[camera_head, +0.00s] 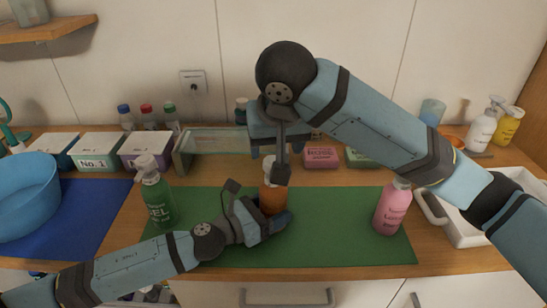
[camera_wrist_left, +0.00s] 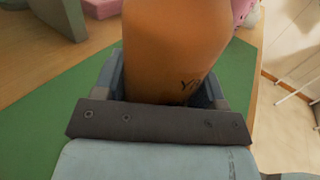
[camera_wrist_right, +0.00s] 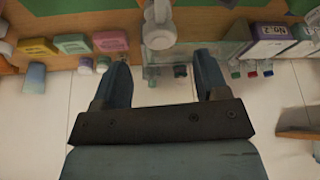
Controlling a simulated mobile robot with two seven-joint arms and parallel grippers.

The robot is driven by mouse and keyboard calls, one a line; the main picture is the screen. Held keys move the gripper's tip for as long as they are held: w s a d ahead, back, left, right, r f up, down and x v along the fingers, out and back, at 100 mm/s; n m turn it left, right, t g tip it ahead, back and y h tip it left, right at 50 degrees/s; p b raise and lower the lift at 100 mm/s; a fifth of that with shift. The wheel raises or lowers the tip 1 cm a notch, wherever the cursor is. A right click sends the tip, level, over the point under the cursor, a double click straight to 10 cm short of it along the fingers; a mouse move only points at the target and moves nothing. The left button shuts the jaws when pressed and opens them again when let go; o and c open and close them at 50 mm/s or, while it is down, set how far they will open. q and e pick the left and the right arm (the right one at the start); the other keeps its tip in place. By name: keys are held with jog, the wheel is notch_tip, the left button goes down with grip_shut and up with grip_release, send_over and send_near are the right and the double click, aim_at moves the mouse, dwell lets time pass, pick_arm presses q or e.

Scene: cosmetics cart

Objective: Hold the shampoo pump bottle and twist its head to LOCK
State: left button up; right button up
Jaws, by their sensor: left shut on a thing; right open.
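An orange-brown pump bottle (camera_head: 271,198) stands upright on the green mat; its label is mostly hidden. My left gripper (camera_head: 262,222) is shut around its body from the left. In the left wrist view the orange body (camera_wrist_left: 175,45) fills the space between the fingers. The bottle's white pump head (camera_wrist_right: 158,32) shows in the right wrist view, just beyond my right gripper's fingertips (camera_wrist_right: 160,62). My right gripper (camera_head: 275,150) is open above the bottle, and its dark parts partly hide the pump head in the head view.
A green gel pump bottle (camera_head: 157,192) stands left on the green mat (camera_head: 340,242); a pink bottle (camera_head: 393,207) stands right. Labelled boxes (camera_head: 97,152), a clear case (camera_head: 215,147) and soap bars (camera_head: 321,157) line the back. A blue basin (camera_head: 22,185) is far left, a white tray (camera_head: 470,228) right.

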aim_at(274, 158)
jog(key=x, duration=0.5)
jog(key=shift+f, duration=0.2)
jog(key=c, duration=0.9)
